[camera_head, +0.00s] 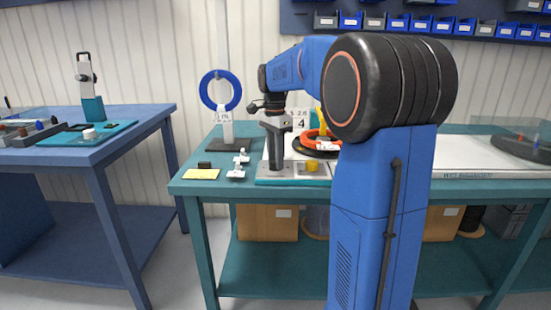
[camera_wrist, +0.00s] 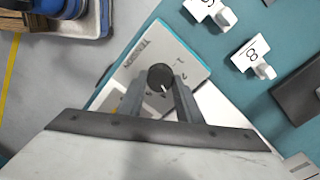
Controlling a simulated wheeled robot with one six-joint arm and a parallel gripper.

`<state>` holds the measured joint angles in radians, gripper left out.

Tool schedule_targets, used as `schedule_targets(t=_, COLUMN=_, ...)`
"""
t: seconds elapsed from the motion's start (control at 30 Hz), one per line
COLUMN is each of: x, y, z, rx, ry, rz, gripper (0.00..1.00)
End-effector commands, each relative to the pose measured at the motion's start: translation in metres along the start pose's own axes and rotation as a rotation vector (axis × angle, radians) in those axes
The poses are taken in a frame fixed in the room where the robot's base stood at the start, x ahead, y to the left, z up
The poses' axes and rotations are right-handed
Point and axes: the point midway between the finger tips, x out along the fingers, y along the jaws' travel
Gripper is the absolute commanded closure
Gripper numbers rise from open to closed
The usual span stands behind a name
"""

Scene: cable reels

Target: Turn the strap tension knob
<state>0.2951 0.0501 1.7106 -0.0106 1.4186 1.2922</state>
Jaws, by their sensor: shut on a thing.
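The tension knob (camera_wrist: 159,74) is a dark round knob with a short white pointer line, on a grey plate (camera_wrist: 184,60) lettered TENSION with small numerals beside it. In the wrist view the pointer slants toward the lower right. My gripper (camera_wrist: 160,88) has one finger on each side of the knob and is shut on it. In the head view my gripper (camera_head: 277,167) points straight down at the teal-edged panel (camera_head: 262,181) on the teal bench. The knob is hidden there by the fingers.
White numbered tags (camera_head: 237,173) and a blue ring on a stand (camera_head: 221,91) are to the left. An orange coil (camera_head: 308,140) lies behind. A blue table (camera_head: 100,150) stands at left.

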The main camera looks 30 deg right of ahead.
Motion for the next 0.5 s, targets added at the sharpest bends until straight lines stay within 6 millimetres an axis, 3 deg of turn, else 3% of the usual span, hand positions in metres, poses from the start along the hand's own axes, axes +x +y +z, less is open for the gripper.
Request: schedule_targets(t=0.5, x=-0.001, y=0.0003, z=-0.0007, rx=0.325, ry=-0.012, rz=-0.003, gripper=0.91)
